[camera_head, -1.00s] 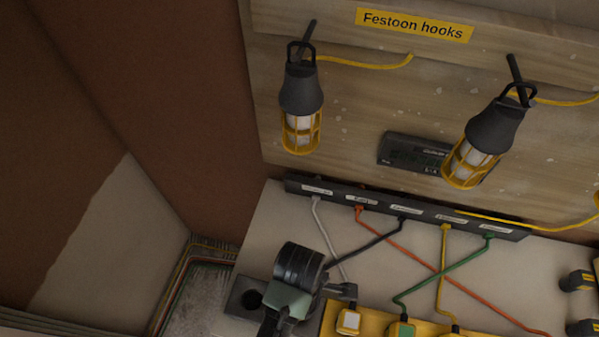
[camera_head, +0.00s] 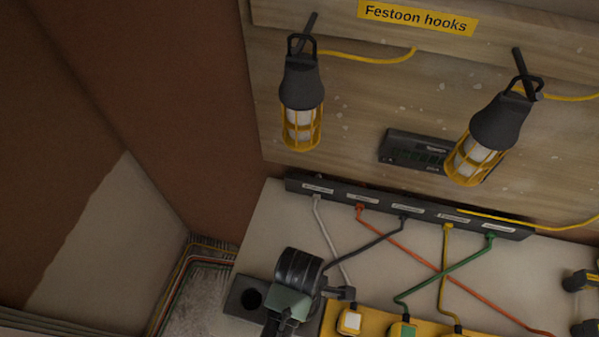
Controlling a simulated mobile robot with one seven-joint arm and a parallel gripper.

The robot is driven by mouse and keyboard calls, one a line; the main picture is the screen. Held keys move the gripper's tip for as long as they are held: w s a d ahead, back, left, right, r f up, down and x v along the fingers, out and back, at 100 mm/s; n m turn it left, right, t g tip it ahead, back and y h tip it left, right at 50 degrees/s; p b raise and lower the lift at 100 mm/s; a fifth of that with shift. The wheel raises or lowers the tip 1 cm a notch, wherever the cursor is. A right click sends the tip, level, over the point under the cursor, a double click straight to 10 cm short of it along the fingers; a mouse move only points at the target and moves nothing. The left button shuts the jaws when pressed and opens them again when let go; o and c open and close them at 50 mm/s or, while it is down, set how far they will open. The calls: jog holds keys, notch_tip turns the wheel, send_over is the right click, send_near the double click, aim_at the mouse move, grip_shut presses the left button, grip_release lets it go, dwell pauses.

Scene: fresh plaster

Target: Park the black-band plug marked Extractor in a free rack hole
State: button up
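My gripper (camera_head: 335,293) is at the lower middle, beside the yellow power block; my own arm covers much of it. Its fingers are too dark and small to tell open from shut. A black cable (camera_head: 365,246) runs from the labelled strip (camera_head: 300,186) down to my gripper and disappears behind it. The plug at its end is hidden, and no black band or Extractor mark can be read. A grey rack piece with one empty round hole (camera_head: 252,299) shows just left of my arm.
The yellow block (camera_head: 380,317) holds white (camera_head: 350,321), green (camera_head: 403,331) and yellow-cabled plugs. Grey, orange, yellow and green cables cross the pale bench. Two caged lamps (camera_head: 301,105) (camera_head: 484,140) hang above from hooks. Dark tools stand at the right edge.

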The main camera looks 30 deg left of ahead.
jog(key=shift+f, duration=0.2)
jog(key=shift+f, duration=0.35)
jog(key=o, duration=1.3)
jog(key=shift+r+p, duration=1.45)
jog(key=shift+r, duration=5.1)
